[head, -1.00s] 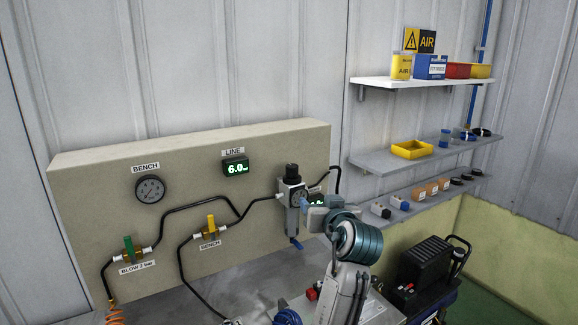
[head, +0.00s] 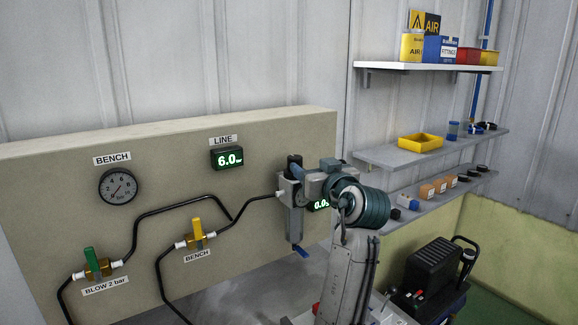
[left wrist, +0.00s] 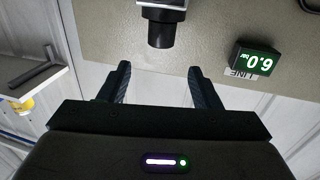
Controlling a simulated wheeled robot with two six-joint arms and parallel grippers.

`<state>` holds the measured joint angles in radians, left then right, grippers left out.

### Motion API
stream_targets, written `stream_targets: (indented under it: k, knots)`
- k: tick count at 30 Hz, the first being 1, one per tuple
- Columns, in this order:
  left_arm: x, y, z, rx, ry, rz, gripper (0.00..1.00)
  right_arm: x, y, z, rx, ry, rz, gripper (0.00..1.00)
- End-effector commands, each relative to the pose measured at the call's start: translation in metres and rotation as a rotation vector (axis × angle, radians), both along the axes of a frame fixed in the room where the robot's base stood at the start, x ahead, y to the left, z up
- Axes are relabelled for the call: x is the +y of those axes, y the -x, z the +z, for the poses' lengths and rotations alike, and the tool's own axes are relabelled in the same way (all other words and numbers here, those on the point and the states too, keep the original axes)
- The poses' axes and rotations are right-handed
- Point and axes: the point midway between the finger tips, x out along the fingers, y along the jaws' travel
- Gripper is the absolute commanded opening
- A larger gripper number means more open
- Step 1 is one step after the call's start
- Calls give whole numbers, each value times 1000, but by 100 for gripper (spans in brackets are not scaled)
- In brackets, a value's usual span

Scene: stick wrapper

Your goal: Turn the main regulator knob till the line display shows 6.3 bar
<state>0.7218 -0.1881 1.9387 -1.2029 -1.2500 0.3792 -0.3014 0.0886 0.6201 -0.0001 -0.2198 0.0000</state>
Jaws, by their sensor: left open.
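The line display (head: 228,158) reads 6.0 bar in green and also shows upside down in the left wrist view (left wrist: 257,60). The main regulator (head: 296,216) is a grey unit on the beige panel, with a black knob on top. In the left wrist view the knob (left wrist: 160,30) lies ahead of the fingertips, in line with the gap between them. My left gripper (left wrist: 160,69) is open with nothing between its fingers. My right gripper is not in view.
A bench gauge (head: 118,187), a green valve (head: 92,263) and a yellow valve (head: 197,233) sit left of the regulator, joined by black hoses. A second green display (head: 320,206) is partly hidden by my arm. Shelves (head: 430,150) with bins stand to the right.

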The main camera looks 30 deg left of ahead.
Motion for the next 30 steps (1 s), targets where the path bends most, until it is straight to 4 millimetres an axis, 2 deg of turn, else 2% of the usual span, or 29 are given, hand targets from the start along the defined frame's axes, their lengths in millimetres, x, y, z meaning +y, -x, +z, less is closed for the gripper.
stream_targets:
  k: [1,4,8,13,21,30]
  knots:
    - [0,0,-8,0,0,0,57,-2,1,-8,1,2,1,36]
    - [3,-2,-8,0,-1,1,57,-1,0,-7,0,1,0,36]
    - [13,-8,-5,2,-4,2,57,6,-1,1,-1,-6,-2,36]
    - [36,-23,-3,3,-6,4,57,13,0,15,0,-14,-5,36]
    - [75,-49,-4,4,-4,2,57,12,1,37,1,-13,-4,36]
    - [90,-60,-8,1,-1,1,57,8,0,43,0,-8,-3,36]
